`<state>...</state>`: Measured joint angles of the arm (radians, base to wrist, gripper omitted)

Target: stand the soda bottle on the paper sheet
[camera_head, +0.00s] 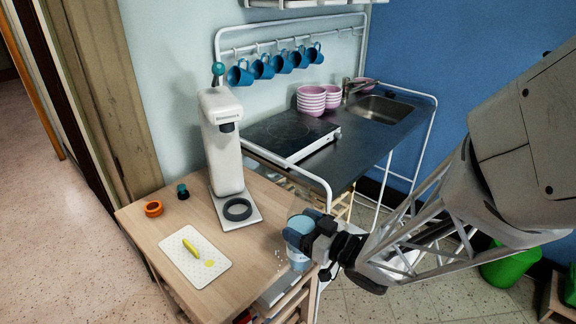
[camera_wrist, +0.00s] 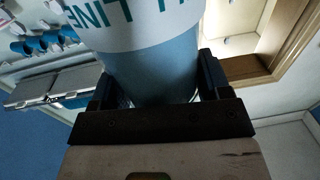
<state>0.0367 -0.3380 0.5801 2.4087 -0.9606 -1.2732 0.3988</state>
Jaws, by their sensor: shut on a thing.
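My gripper (camera_head: 318,243) is shut on a blue-and-white cylinder (camera_head: 300,228) at the right front edge of the wooden table. In the wrist view this cylinder (camera_wrist: 150,70) fills the space between the fingers (camera_wrist: 152,88). It has a white band with teal letters, partly cut off. Its top is out of the wrist view. I cannot tell whether it is the soda bottle or whether it touches the table. A pale, dotted rectangular sheet (camera_head: 213,273), which may be the paper sheet, lies flat on the table to the left. A yellow object (camera_head: 192,249) lies on it.
A white coffee machine (camera_head: 222,150) stands on the wooden table (camera_head: 165,225) behind the sheet. An orange ring (camera_head: 153,208) and a small dark item with a teal top (camera_head: 183,191) are at the back left. Table between sheet and cylinder looks mostly clear, with small white specks.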

